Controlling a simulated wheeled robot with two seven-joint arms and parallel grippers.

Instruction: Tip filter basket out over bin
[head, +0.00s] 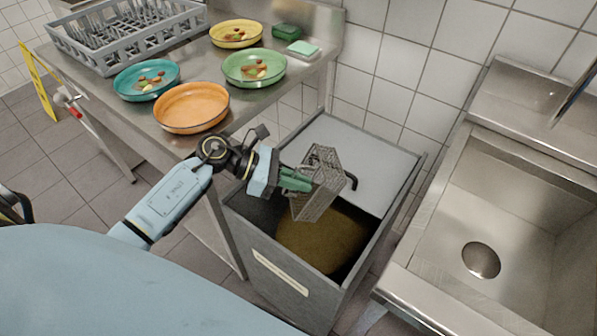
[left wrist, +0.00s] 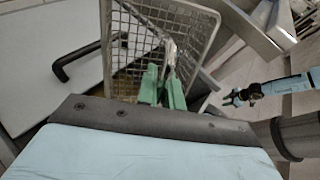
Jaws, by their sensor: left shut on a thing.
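The filter basket (head: 319,184) is a grey wire mesh box, tilted on its side above the open part of the bin. My left gripper (head: 296,181) has green fingers and is shut on the basket at its near side. The left wrist view shows the green fingertips (left wrist: 163,88) against the mesh basket (left wrist: 135,45). The bin (head: 285,268) is a grey box with a label on its front. Its light lid (head: 350,150) with a black handle covers the back part. Brown contents (head: 318,240) show inside. My right gripper is not in the head view.
A steel counter (head: 120,112) at the left holds an orange bowl (head: 191,107), a teal plate (head: 146,79), other plates with scraps, a grey dish rack (head: 125,32) and green sponges. A steel sink (head: 490,225) stands right of the bin.

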